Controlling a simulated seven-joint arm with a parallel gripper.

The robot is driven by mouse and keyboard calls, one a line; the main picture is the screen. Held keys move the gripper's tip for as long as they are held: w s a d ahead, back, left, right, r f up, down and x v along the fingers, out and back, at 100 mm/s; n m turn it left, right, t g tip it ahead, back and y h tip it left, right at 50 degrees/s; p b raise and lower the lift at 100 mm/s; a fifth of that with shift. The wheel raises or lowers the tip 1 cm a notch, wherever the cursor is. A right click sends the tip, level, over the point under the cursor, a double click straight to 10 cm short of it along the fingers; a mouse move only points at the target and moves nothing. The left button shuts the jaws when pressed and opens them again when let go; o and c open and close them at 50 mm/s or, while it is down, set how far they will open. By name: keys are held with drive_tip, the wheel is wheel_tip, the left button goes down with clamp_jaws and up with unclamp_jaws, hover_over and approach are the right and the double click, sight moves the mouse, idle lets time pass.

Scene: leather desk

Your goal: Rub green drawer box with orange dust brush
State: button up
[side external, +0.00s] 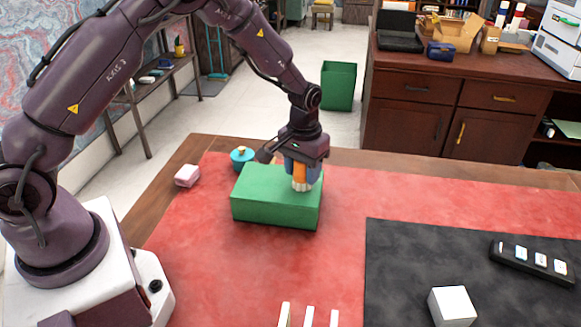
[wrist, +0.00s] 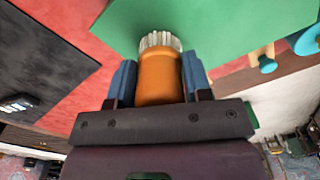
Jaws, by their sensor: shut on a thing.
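The green drawer box (side external: 262,195) sits on the red desk covering, left of centre in the side view. Its flat green top also fills the upper middle of the wrist view (wrist: 225,25). My gripper (side external: 301,172) is over the right part of the box, pointing down. It is shut on the orange dust brush (side external: 299,170), whose orange body lies between the blue fingers in the wrist view (wrist: 159,78). The brush's pale bristles point down at the box top and appear to touch it, though exact contact is hard to tell.
A teal round object (side external: 242,155) stands just behind the box, and a pink block (side external: 187,175) lies to the left. A white cube (side external: 452,306) and a black device with pale buttons (side external: 534,262) rest on the dark mat (side external: 400,270). The red area right of the box is clear.

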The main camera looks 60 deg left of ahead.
drive_tip(key=shift+w+d+r, duration=0.15)
drive_tip(key=shift+d, duration=0.05)
drive_tip(key=shift+r, duration=3.9)
